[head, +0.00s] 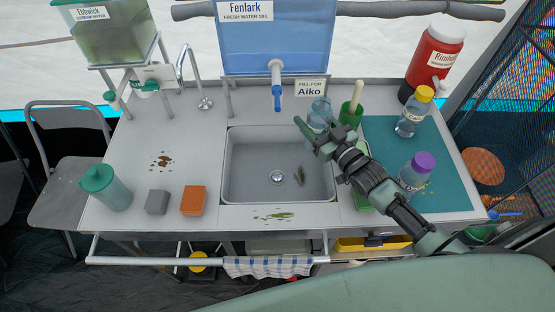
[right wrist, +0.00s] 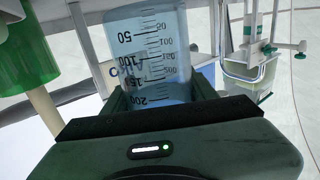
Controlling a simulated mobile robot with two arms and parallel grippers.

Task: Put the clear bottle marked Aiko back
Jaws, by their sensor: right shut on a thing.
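My right gripper (head: 314,136) is shut on a clear bottle (head: 320,112) above or beside the sink's back right corner. In the right wrist view the clear bottle (right wrist: 150,50) is between the jaws. My left gripper is not in view.
A green cup (head: 351,114) stands close right of the held bottle. A yellow-capped bottle (head: 411,117) and a purple-capped bottle (head: 415,174) stand on the teal mat (head: 450,190). The sink (head: 250,170) is mostly empty. A grey sponge and orange sponge (head: 193,200) lie left.

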